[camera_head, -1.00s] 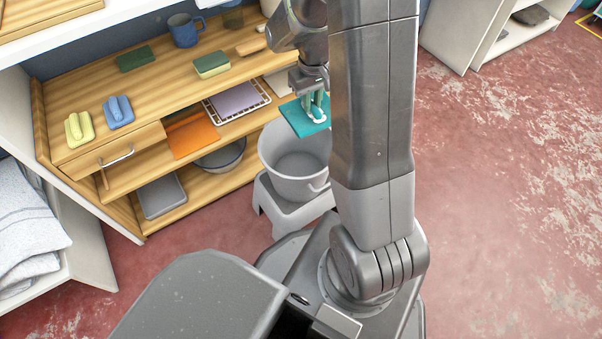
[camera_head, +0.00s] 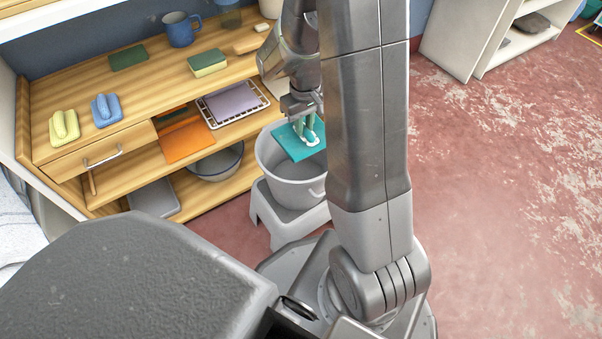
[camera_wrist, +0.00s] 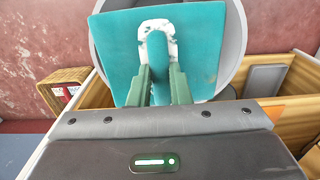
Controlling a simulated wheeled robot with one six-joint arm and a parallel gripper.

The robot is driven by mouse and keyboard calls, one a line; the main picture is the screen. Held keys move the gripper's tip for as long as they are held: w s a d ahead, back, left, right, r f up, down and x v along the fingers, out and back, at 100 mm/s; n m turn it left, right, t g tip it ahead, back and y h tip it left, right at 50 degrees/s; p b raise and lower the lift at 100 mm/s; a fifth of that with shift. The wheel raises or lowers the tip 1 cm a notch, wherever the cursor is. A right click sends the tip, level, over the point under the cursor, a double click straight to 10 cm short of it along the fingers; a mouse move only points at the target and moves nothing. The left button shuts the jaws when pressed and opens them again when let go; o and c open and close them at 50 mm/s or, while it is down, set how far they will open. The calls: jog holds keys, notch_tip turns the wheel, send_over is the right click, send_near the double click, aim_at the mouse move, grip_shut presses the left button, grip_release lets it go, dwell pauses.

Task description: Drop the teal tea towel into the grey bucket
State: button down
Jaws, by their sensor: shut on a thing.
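The teal tea towel (camera_head: 293,143) is a flat square with a white and teal grip piece on top. My gripper (camera_head: 309,130) is shut on that piece and holds the towel over the mouth of the grey bucket. The grey bucket (camera_head: 285,190) stands on a light grey stool (camera_head: 277,222). Its rim (camera_wrist: 238,30) shows around the towel in the wrist view. My arm hides part of the bucket's right side.
A wooden shelf unit (camera_head: 130,78) stands left of the bucket. It holds a blue mug (camera_head: 181,29), an orange cloth (camera_head: 187,143), a lilac cloth on a rack (camera_head: 231,103) and a bowl (camera_head: 217,163). Red floor (camera_head: 490,180) is open on the right.

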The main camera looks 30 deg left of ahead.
jog(key=c, duration=1.3)
grip_release()
jog(key=shift+o, duration=0.2)
notch_tip(320, 180, up, 14)
jog(key=p, duration=0.5)
jog(key=shift+p, duration=0.35)
jog(key=shift+f, duration=0.2)
notch_tip(320, 180, down, 15)
jog(key=b, duration=0.6)
jog(key=shift+r, duration=0.2)
notch_tip(320, 180, up, 4)
jog(key=p, duration=0.2)
jog(key=shift+f+p, duration=0.25)
jog(key=shift+p, duration=0.1)
jog(key=shift+r+p, duration=0.6)
jog(key=shift+r, duration=0.15)
jog(key=shift+f, duration=0.1)
